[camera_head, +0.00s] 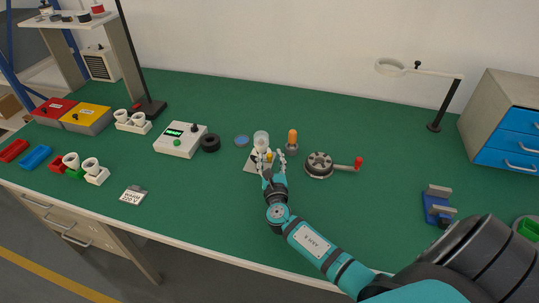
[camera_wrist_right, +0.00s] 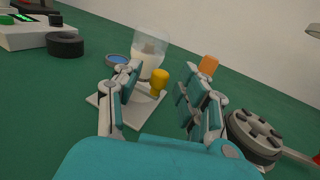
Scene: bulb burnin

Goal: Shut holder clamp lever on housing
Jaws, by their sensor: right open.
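The holder is a pale square plate (camera_wrist_right: 128,108) with a clear glass housing (camera_wrist_right: 150,50) over a whitish inner part. The housing also shows in the head view (camera_head: 261,139). A yellow knob (camera_wrist_right: 160,81), which looks like the clamp lever's end, stands upright at the near right side of the housing. My right gripper (camera_head: 271,157) is open, with its fingers reaching toward the holder. In the right wrist view the knob shows in the gap between the fingertips (camera_wrist_right: 158,86), and I see no grip on it. My left gripper is out of view.
An orange-topped piece (camera_head: 292,139) and a round grey device with a red-knobbed crank (camera_head: 319,165) stand close to the right. A black ring (camera_head: 210,142), blue dish (camera_head: 241,141) and white meter box (camera_head: 181,140) are to the left. The green front is mostly clear.

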